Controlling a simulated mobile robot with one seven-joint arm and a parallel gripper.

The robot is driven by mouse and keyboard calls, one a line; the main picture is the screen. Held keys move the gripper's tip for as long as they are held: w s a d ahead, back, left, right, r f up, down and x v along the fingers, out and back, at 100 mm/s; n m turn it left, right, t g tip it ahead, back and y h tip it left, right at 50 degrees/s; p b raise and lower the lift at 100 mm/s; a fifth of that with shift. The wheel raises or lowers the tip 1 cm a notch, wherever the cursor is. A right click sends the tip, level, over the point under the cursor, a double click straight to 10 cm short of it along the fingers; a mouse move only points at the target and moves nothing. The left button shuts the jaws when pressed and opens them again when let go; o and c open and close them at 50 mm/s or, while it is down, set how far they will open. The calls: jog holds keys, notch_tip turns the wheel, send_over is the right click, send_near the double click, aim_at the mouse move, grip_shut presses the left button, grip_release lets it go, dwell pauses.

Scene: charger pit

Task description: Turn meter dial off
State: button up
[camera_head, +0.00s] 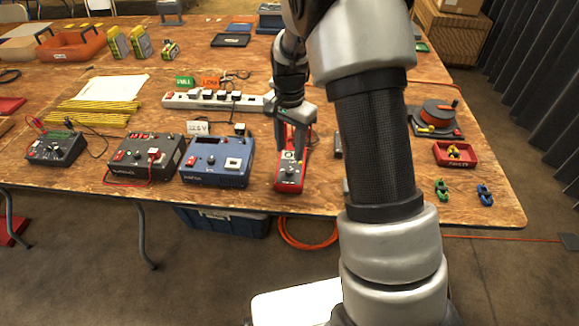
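A red handheld meter (288,184) lies on the wooden table near its front edge, to the right of a blue box device. A small round dial (290,172) shows on its face; its setting is too small to read. My gripper (288,150) points down over the upper part of the meter, with its fingers on either side of the meter's upper face. The fingers are apart with a gap between them. I cannot tell whether the fingertips touch the meter. My gripper and arm hide part of the meter's top.
The blue device (216,163) stands close on the left, with a dark charger (146,158) beyond it. A white power strip (215,101) lies behind. To the right are a red tray (455,153), a cable reel (437,120) and small green (442,189) and blue (485,194) clips.

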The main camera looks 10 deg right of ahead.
aim_at(290, 170)
notch_tip(290, 170, down, 7)
jog(key=shift+f+b, duration=0.2)
jog(key=shift+b, duration=0.25)
grip_shut()
